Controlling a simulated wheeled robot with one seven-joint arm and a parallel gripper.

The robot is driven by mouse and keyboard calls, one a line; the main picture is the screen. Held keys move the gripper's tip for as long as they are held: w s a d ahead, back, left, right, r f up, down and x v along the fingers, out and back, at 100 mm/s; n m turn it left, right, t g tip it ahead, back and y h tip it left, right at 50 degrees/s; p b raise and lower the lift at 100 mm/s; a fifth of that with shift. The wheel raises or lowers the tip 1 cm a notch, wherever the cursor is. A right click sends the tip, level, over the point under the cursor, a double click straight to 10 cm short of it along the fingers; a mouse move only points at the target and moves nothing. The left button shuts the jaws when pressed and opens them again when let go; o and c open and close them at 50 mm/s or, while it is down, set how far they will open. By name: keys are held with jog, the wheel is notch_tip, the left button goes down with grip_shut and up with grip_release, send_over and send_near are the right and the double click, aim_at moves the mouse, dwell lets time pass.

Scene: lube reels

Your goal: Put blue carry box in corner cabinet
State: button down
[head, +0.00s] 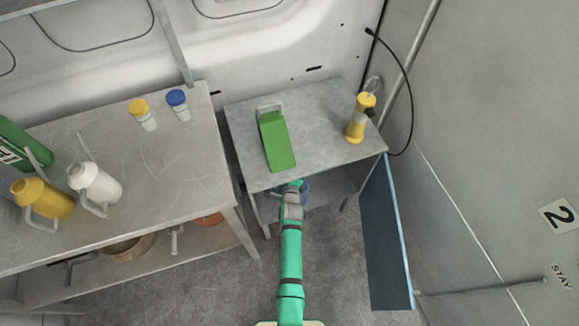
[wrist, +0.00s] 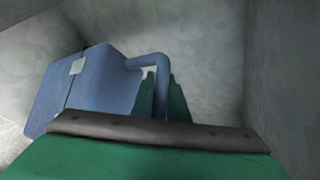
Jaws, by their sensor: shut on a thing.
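The blue carry box (wrist: 90,92) fills the left of the wrist view, with its handle toward me. My gripper (wrist: 162,98) is shut on that handle. In the head view my gripper (head: 293,188) reaches under the front edge of the corner cabinet's top (head: 322,118). Only a bit of the blue box (head: 305,190) shows there beside it; the top and my arm hide the rest. Grey cabinet walls (wrist: 290,80) surround the box in the wrist view. I cannot tell whether the box touches the shelf. The cabinet's blue door (head: 385,240) stands open at the right.
A green container (head: 276,142) and a yellow bottle (head: 357,122) stand on the cabinet. A bench (head: 165,165) at left holds a white jug (head: 97,183), a yellow jug (head: 45,200) and two small jars. The floor (head: 215,285) before the cabinet looks clear.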

jog(key=shift+w, duration=1.2)
jog(key=shift+f, duration=1.7)
jog(key=c, duration=1.7)
grip_release()
jog(key=shift+f, duration=0.15)
